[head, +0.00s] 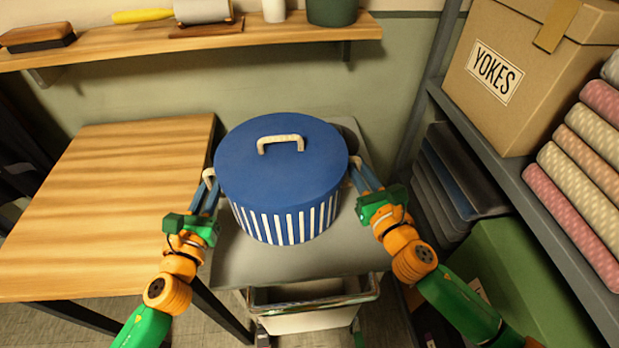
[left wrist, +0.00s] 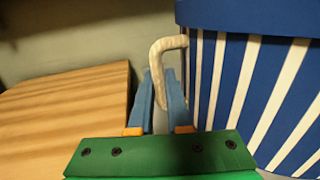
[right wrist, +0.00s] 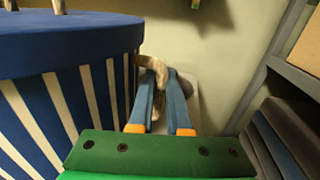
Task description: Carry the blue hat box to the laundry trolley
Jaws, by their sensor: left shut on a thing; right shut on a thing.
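The blue hat box (head: 282,160) is round, with white stripes on its side and a pale handle on its flat lid. It is upright over the grey top (head: 300,268) of what looks like the laundry trolley; I cannot tell whether it rests there or hangs just above. My left gripper (head: 206,188) is shut on the box's left side handle (left wrist: 160,50). My right gripper (head: 362,172) is shut on its right side handle (right wrist: 152,65). The box hides much of the grey top. A pale metal-rimmed bin (head: 312,318) shows below the top's front edge.
A wooden table (head: 100,220) stands close on the left, its top bare. A wall shelf (head: 200,42) with several items runs behind. On the right, a grey rack (head: 530,200) holds a carton marked YOKES (head: 530,75) and patterned rolls (head: 580,165). A green box (head: 525,285) stands below.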

